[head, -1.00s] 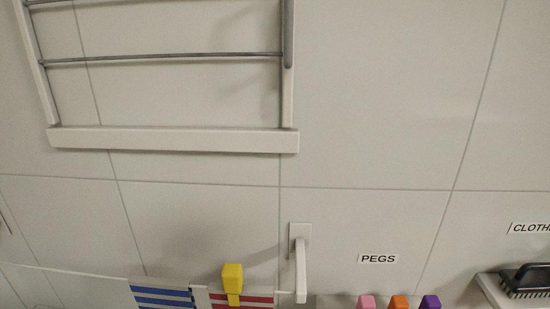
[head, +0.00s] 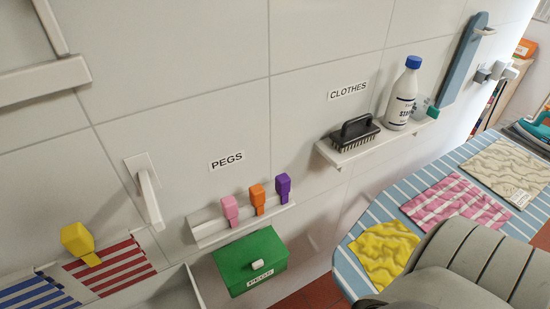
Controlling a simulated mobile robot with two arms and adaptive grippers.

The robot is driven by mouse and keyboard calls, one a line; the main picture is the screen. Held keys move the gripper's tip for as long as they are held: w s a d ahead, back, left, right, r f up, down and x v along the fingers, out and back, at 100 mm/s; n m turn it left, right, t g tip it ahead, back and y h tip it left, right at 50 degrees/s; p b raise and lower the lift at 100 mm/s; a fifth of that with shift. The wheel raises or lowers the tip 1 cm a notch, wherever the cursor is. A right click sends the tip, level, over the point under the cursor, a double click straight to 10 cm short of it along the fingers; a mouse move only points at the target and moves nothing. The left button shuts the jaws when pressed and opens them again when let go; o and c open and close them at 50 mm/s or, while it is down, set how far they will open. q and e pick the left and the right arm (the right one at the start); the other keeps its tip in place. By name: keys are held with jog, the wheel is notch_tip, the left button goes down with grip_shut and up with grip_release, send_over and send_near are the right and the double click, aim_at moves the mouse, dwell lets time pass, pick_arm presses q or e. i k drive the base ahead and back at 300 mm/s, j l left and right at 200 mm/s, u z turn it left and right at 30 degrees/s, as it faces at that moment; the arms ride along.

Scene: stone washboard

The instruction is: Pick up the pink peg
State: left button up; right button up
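The pink peg (head: 230,210) stands upright on a narrow white wall ledge (head: 212,239) under the PEGS label. It is the leftmost of three pegs there. An orange peg (head: 257,198) stands to its right, and a purple peg (head: 283,187) stands at the right end. A yellow peg (head: 76,240) sits apart at the far left, on a red-striped cloth. Neither of my grippers shows in the head view.
A green lidded box (head: 250,262) is below the peg ledge. A white tap-like handle (head: 149,197) sticks out to its left. A shelf (head: 350,154) at right holds a brush (head: 356,134) and a bottle (head: 404,95). An ironing board (head: 345,258) with cloths is at right.

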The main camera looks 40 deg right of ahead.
aim_at(229, 204)
jog(key=z, duration=0.75)
